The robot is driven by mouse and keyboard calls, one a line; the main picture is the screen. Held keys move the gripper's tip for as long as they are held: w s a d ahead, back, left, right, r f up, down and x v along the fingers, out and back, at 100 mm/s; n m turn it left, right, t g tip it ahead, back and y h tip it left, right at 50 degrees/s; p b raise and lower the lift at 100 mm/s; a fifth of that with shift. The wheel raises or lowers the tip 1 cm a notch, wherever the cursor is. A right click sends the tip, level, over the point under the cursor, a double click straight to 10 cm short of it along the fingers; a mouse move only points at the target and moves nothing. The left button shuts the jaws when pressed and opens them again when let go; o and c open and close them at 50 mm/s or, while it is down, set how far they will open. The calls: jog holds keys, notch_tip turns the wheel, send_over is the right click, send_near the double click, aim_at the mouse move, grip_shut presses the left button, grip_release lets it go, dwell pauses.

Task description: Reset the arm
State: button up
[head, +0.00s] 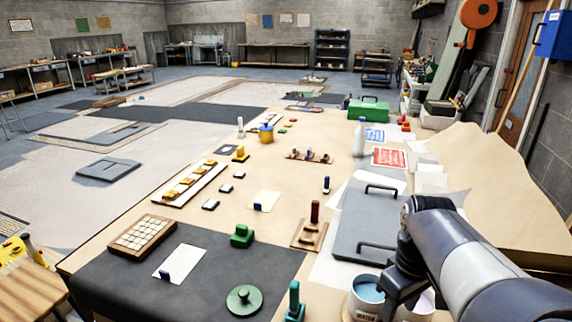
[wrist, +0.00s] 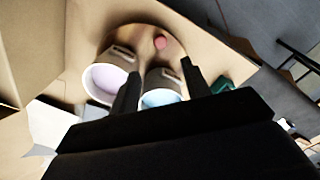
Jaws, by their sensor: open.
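My arm (head: 455,245) reaches in from the right edge in the head view, over the near right end of the table. Beyond the fingers stand two white tubs, one with lilac contents (wrist: 104,80) and one with blue contents (wrist: 160,98). The blue tub (head: 367,294) also shows in the head view, just left of the dark gripper body; the lilac tub (head: 418,304) is partly hidden behind the arm.
A grey board with handles (head: 372,222) lies near the arm. A red upright handle (head: 315,211), white bottle (head: 360,137) and green toolbox (head: 368,110) stand farther off.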

notch_tip(320, 180, down, 11)
jog(key=shift+s+f, duration=0.1)
jog(key=shift+f, duration=0.1)
jog(key=shift+w+a+r+m, duration=0.1)
jog(key=shift+w+a+m, duration=0.1)
jog(key=shift+m, duration=0.1)
jog(key=shift+w+a+m, duration=0.25)
jog(key=shift+a+m, duration=0.4)
jog(key=shift+m, duration=0.25)
jog(key=shift+r, duration=0.1)
